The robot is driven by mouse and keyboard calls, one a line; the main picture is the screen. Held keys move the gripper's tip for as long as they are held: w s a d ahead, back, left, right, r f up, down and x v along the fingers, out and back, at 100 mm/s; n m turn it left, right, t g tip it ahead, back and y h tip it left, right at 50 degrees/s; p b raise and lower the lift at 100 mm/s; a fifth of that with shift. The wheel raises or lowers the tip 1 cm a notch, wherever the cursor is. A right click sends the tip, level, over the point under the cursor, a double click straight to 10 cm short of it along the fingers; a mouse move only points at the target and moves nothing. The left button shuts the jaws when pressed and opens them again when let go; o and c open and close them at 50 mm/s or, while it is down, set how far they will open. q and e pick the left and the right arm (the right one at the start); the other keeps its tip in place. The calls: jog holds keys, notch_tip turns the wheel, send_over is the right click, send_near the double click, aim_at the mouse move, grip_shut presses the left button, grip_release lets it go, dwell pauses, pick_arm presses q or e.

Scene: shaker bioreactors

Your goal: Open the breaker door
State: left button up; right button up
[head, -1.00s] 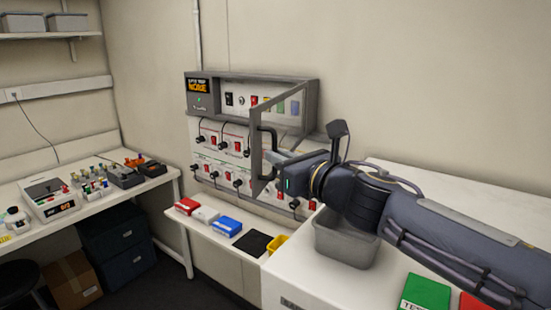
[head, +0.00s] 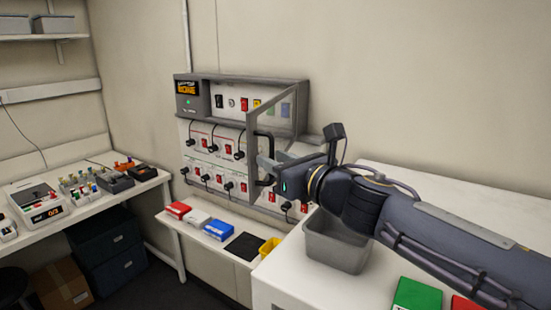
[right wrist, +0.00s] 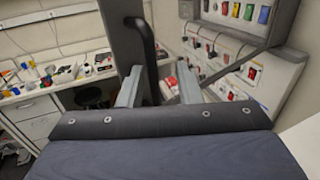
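The breaker door (head: 251,120) is a clear panel in a grey frame. It stands swung out from the right side of the breaker box (head: 190,102), whose switches are exposed. A black bar handle (head: 268,143) is on the door; the handle also shows in the right wrist view (right wrist: 146,45). My right gripper (head: 264,162) is at the handle's lower part. In the right wrist view its two fingers (right wrist: 160,88) are apart, with the handle's lower end between or just beyond them; contact is not clear. My left gripper is not in view.
Below the box is a panel of red switches and black plugs (head: 214,172). A shelf under it holds red, white and blue boxes (head: 219,229), a black mat and a yellow bin. A grey bin (head: 337,246) stands under my right arm. A workbench (head: 90,212) is at left.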

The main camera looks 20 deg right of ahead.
jog(key=p+v, duration=0.2)
jog(key=v, duration=0.5)
jog(key=shift+s, duration=0.15)
